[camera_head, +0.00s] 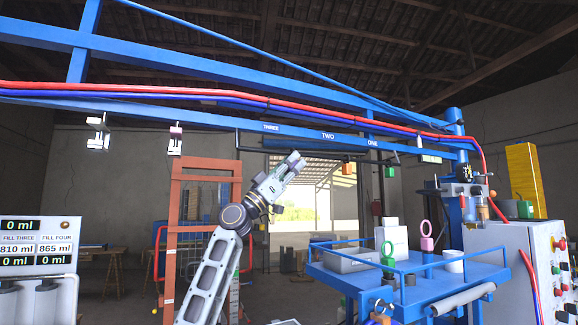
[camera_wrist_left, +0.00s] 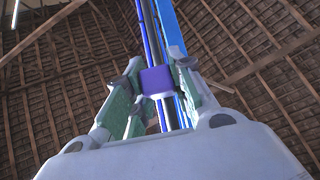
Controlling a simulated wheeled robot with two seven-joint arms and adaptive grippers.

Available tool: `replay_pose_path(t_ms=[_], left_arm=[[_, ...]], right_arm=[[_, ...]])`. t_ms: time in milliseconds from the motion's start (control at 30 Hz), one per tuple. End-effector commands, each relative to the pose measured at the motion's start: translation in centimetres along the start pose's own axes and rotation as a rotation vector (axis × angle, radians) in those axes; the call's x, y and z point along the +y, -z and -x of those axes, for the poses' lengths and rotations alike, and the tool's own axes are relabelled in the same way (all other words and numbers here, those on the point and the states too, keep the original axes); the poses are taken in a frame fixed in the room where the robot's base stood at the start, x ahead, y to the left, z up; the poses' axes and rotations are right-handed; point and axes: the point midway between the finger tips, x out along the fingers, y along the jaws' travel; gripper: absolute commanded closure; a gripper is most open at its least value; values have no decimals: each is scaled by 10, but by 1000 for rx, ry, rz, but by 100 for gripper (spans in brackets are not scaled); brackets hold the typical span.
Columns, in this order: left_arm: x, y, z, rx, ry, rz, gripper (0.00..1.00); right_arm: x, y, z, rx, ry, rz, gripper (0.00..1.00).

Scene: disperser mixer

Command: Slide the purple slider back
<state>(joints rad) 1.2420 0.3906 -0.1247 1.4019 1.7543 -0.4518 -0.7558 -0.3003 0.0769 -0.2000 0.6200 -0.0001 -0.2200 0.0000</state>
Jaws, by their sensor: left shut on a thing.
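My left gripper (camera_head: 295,158) is raised to the blue overhead beam (camera_head: 215,107), near its labels THREE and TWO. In the left wrist view, the purple slider (camera_wrist_left: 157,80) is a square purple block with a pale lower edge. It sits between the green-padded fingers of the left gripper (camera_wrist_left: 155,88), which is shut on it. My right gripper is not in view.
Two pale hanging fixtures (camera_head: 98,133) are on the beam at left. An orange block (camera_head: 348,169) and a green block (camera_head: 390,172) hang to the right of my gripper. A blue railed platform (camera_head: 420,285) and a control cabinet (camera_head: 525,255) stand at right.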

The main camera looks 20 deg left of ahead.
Motion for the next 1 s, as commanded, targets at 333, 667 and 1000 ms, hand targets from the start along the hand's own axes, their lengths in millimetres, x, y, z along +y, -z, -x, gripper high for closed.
replay_pose_path(t_ms=[333,667,1000], left_arm=[[1,0,-1,0,-1,0,59],[0,0,0,0,-1,0,54],[0,-1,9,-1,0,2,54]], right_arm=[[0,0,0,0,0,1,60],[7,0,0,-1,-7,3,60],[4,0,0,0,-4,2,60]])
